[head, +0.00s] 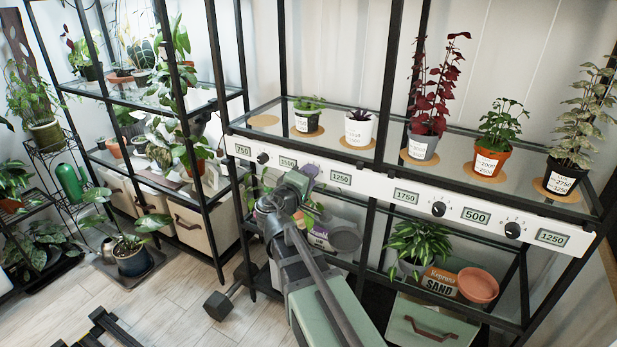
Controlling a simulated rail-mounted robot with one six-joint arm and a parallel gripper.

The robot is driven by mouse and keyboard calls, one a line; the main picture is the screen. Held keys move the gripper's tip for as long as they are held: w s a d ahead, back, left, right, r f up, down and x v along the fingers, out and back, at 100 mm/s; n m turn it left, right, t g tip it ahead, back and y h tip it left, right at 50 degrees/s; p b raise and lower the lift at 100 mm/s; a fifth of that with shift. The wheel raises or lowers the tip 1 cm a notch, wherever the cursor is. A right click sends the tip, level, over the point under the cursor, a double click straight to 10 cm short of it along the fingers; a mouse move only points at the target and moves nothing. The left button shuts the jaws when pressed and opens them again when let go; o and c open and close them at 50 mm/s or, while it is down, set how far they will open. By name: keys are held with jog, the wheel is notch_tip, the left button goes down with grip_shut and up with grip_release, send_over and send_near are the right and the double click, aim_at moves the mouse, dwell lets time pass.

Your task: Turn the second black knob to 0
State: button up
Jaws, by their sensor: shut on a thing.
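A white control rail (372,187) runs along the front of the plant shelf, with black knobs set between green number displays. The first knob (263,158) from the left sits between the displays 750 (242,150) and 1500 (288,162). My gripper (309,172) is at the rail between the displays 1500 and 1250 (340,177). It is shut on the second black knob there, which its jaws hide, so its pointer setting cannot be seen. The third knob (438,209) and the fourth knob (512,230) are uncovered, further right.
Potted plants with white labels stand on cork mats above the rail, including a red-leaved plant (431,95). A lower shelf holds a sand box (440,283) and a terracotta dish (478,285). A dumbbell (226,301) lies on the floor.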

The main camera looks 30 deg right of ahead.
jog(key=shift+n, duration=4.2)
jog(key=o, duration=0.9)
jog(key=shift+o, duration=0.2)
jog(key=shift+a, duration=0.1)
jog(key=v, duration=1)
jog(key=shift+s+a, duration=0.25)
